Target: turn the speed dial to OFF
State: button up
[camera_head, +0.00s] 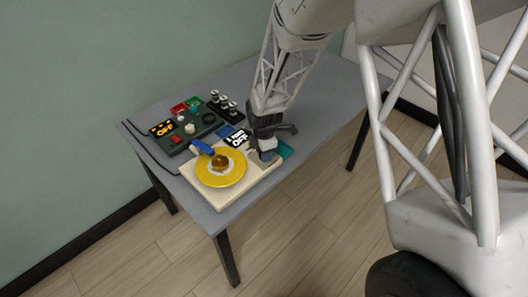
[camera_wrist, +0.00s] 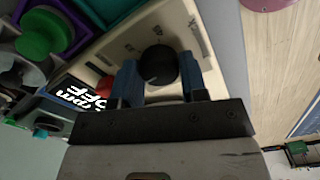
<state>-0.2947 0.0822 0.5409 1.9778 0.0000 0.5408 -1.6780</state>
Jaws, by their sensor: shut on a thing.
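A cream machine (camera_head: 258,172) with a yellow disc (camera_head: 222,174) stands at the table's front. My gripper (camera_head: 264,147) is over its right part. In the wrist view my gripper (camera_wrist: 159,80) has its blue fingers on both sides of the black speed dial (camera_wrist: 158,63) and is shut on it. Scale marks and small labels show on the cream panel (camera_wrist: 135,38) around the dial; they are too small to read. The machine's small dark display (camera_head: 236,138) shows white text; in the wrist view it (camera_wrist: 85,97) reads rpm and OFF. In the head view the dial is hidden by my gripper.
A dark control box (camera_head: 185,131) with an amber display reading OFF stands behind left. A rack (camera_head: 224,110) of dark-and-white pieces and red and green trays (camera_head: 187,105) are at the back. A blue part (camera_head: 203,147) rises beside the disc. The table's right side (camera_head: 325,95) is bare.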

jog(key=shift+r, duration=0.1)
jog(key=o, duration=0.9)
jog(key=shift+r, duration=3.85)
